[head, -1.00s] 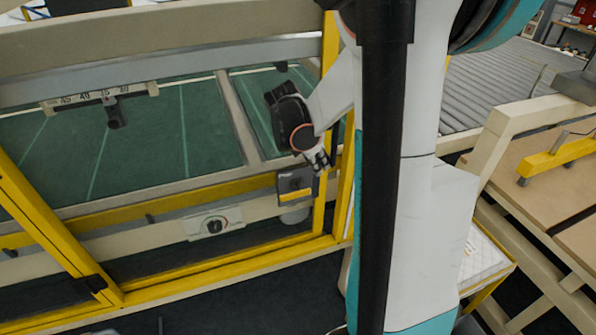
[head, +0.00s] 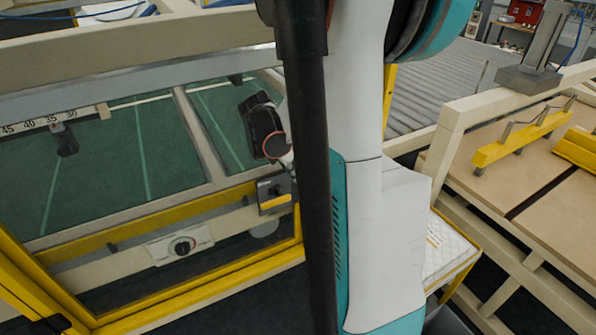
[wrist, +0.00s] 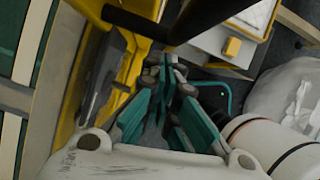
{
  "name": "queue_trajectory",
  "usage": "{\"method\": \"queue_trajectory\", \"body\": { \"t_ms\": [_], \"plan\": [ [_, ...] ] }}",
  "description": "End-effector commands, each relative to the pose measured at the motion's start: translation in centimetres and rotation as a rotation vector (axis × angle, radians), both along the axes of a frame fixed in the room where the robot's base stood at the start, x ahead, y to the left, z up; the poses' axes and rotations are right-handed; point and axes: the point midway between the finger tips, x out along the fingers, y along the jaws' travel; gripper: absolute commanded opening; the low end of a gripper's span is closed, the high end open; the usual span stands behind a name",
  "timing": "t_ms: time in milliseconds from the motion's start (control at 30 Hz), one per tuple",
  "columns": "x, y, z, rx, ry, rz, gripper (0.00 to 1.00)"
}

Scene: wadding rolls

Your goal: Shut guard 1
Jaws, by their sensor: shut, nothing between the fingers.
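A yellow-framed guard (head: 205,292) with a see-through panel stands at the left in the head view. I cannot read a number on it. A dark latch box (head: 272,190) with a yellow strip sits near the frame's right end. My gripper (wrist: 170,75) shows in the wrist view with its teal fingers together and nothing between them. Yellow framework (wrist: 130,68) stands close to its left there; I cannot tell whether they touch. In the head view a black pole hides most of my gripper, near the latch box.
A panel with a round dark knob (head: 181,246) sits behind the guard frame. A beige frame with a tan board (head: 545,205) is at the right, and a roller conveyor (head: 425,85) is behind. A beige beam (head: 110,60) crosses the upper left. Dark floor shows below.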

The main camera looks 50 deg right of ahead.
Motion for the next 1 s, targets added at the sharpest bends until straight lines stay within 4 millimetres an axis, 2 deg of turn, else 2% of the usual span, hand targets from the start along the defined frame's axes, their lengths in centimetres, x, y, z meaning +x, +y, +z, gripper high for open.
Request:
{"method": "queue_trajectory", "body": {
  "t_ms": [167,200,300,600,733,1000],
  "plan": [
    [1.5,2.7,-0.4,0.001,-0.001,0.004,0.00],
    [1.4,3.0,1.0,0.001,-0.001,0.003,0.00],
    [1.6,3.9,3.2,0.002,-0.001,0.002,0.00],
    [2.1,5.9,7.7,0.002,-0.001,0.001,0.00],
    [2.2,6.3,8.5,0.002,-0.001,0.001,0.00],
    [2.2,6.4,8.7,0.002,0.000,0.000,0.00]
  ]
}}
